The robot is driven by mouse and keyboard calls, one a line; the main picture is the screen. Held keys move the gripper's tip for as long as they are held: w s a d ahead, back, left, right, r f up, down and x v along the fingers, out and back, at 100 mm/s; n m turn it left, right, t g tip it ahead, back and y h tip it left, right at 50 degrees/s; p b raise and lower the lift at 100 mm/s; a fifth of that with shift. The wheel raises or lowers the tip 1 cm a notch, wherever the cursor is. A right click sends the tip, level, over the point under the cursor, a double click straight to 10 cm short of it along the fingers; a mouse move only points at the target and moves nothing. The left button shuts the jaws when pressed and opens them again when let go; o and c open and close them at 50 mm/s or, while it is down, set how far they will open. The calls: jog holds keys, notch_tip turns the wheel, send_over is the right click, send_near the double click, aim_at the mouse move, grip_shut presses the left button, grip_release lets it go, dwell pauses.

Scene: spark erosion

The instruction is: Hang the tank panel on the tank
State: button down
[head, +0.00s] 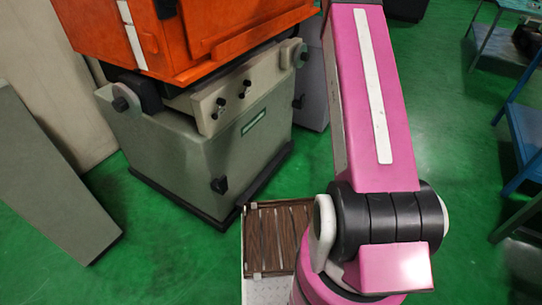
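An orange box-like body (207,42), which looks like the tank, sits on a grey-green machine base (215,140) at the upper left; its top is cut off by the frame edge. A white strip (131,34) runs down its left face, with a dark fitting beside it. I cannot make out a separate tank panel for certain. My pink arm rises through the right middle and leaves the top of the picture. My gripper is out of view, so whether it holds anything does not show.
A brown slatted piece (277,238) lies beside a white perforated surface (262,291) at bottom centre. A grey-green slab-like body (48,185) stands at the left. Blue-framed tables (521,140) stand at the right. Green floor (165,245) is clear in front of the machine.

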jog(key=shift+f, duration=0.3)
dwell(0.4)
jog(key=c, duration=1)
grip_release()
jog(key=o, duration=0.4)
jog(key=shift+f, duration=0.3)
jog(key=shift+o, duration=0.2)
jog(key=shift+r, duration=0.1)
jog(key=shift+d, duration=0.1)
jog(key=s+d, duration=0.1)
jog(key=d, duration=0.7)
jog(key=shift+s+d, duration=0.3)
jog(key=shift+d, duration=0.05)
